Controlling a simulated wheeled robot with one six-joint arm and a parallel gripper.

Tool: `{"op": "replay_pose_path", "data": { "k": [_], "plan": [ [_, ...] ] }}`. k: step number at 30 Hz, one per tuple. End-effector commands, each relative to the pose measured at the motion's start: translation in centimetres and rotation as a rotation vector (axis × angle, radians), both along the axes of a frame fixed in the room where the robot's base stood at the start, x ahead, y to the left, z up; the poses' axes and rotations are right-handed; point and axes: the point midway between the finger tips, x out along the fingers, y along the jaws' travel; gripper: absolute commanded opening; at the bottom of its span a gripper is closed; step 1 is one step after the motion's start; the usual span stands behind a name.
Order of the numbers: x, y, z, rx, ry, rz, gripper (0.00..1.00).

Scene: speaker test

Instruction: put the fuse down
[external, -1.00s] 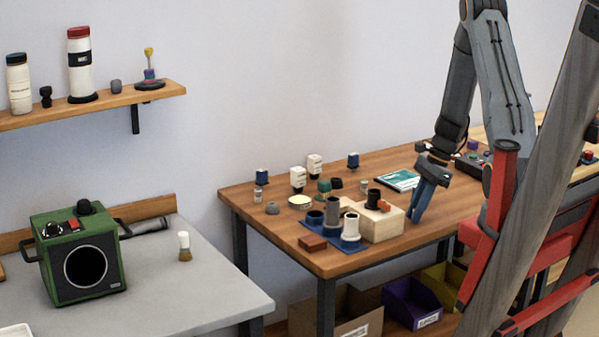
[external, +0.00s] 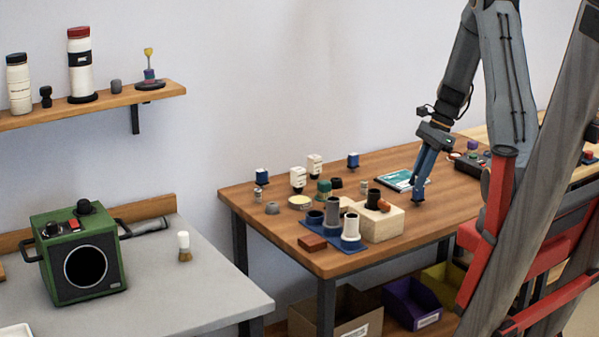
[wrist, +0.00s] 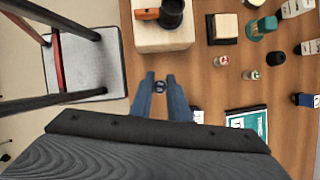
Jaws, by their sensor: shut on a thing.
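My gripper (external: 417,194) points down over the right part of the wooden table (external: 290,255), behind and right of the pale wooden block. In the wrist view its two blue fingers (wrist: 160,84) are closed on a small dark, roundish thing, the fuse (wrist: 160,87). Only its end shows between the fingertips, and the rest is hidden. I cannot tell whether it touches the table. Two small cylinders (wrist: 221,61) (wrist: 250,75) stand apart on the table.
The wooden block (external: 386,228) carries a black cup (external: 374,198) and an orange-brown piece (external: 384,206). A blue mat (external: 318,241) holds cups. Bare wood lies right of the block.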

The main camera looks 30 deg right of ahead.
Motion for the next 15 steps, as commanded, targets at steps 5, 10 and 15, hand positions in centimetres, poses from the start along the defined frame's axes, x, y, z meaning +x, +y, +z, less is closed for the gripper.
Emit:
{"op": "replay_pose_path", "data": {
  "k": [5, 10, 15],
  "plan": [
    [1.4, 1.0, -0.1, 0.0, 0.0, 0.01, 0.0],
    [5.9, 5.1, -0.6, 0.0, 0.0, 0.04, 0.0],
    [11.3, 11.6, -1.1, 0.0, 0.0, 0.07, 0.0]
  ]
}}
